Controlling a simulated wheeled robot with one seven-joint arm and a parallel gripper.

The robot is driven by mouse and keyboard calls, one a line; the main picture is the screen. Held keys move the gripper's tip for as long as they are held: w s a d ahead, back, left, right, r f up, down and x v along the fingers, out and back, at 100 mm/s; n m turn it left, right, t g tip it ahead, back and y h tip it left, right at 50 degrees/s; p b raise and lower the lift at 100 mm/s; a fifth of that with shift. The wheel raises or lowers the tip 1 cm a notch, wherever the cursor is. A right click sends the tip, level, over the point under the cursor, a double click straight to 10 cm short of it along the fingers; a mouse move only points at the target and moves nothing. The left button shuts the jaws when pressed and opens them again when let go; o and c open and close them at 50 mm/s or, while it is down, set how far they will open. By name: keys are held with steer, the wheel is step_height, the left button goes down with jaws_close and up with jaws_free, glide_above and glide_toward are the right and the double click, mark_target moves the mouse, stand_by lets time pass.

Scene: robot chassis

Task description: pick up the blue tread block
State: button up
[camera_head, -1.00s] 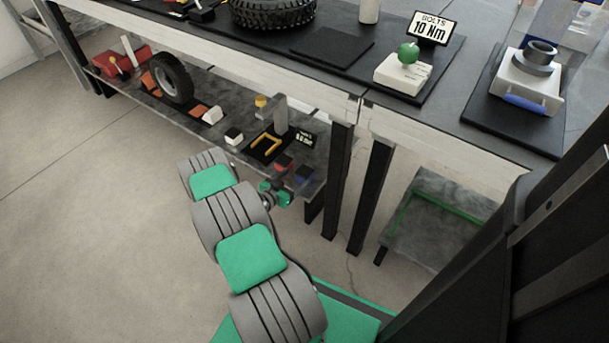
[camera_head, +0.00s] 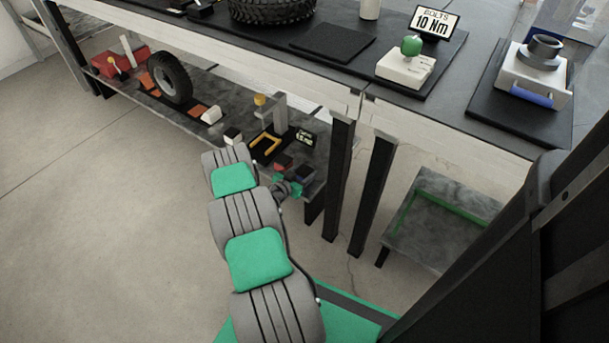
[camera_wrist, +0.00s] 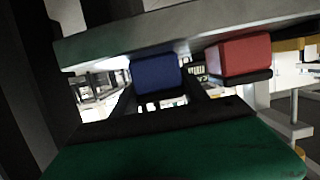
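The blue tread block (camera_head: 305,172) is small and sits near the right end of the lower shelf (camera_head: 225,105), partly hidden by my gripper (camera_head: 295,183). In the wrist view, the blue block (camera_wrist: 156,75) shows near the middle, against the shelf surface, which appears at the top of the picture. The two dark fingers of my gripper (camera_wrist: 160,95) are apart, one toward each side of the block. The gripper looks open and empty. I cannot tell how deep the block is between the fingers.
A red block (camera_wrist: 240,57) stands close beside the blue one. A shelf post (camera_head: 341,175) is just right of my gripper. A yellow-and-grey stand (camera_head: 281,115) and a wheel (camera_head: 169,78) are further left on the shelf. The workbench (camera_head: 250,62) overhangs above.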

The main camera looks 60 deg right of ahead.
steer(key=c, duration=1)
steer(key=shift+o, duration=0.2)
